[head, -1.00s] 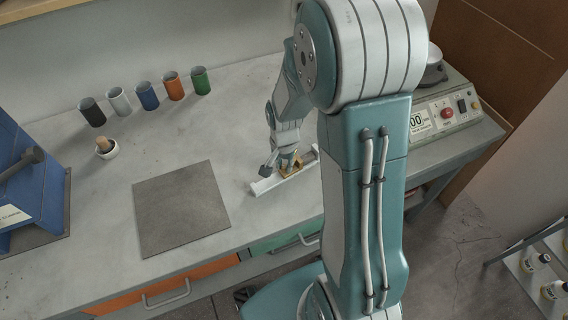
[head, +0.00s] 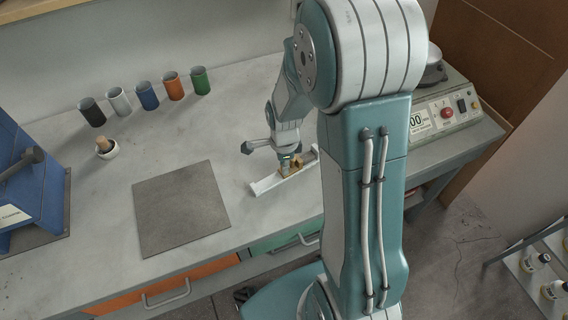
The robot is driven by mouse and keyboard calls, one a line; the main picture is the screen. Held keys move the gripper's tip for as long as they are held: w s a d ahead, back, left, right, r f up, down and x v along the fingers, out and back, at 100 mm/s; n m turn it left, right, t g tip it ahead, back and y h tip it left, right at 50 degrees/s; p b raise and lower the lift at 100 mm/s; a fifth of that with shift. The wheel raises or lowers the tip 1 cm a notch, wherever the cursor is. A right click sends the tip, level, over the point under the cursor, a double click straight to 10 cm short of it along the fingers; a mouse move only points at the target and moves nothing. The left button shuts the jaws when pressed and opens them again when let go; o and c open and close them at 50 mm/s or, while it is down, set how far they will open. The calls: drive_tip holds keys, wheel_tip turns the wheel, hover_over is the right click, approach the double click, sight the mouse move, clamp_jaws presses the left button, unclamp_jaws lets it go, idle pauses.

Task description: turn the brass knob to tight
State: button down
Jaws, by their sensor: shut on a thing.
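The brass knob (head: 293,164) sits on a white bracket-like base (head: 266,184) near the front right of the bench, left of my arm. My gripper (head: 285,165) points down at the knob and is shut on it. The fingertips are small in this view and partly cover the knob. Any mark showing how tight the knob stands cannot be made out.
A dark square mat (head: 180,208) lies left of the base. A blue stand (head: 30,185) is at the left, a control box (head: 440,115) at the right. Bare bench surrounds the base.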

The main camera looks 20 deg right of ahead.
drive_tip(key=shift+m, duration=1.5)
drive_tip(key=shift+w, duration=0.1)
drive_tip(key=c, duration=0.6)
unclamp_jaws()
drive_tip(key=shift+o, duration=0.2)
wheel_tip(320, 180, up, 12)
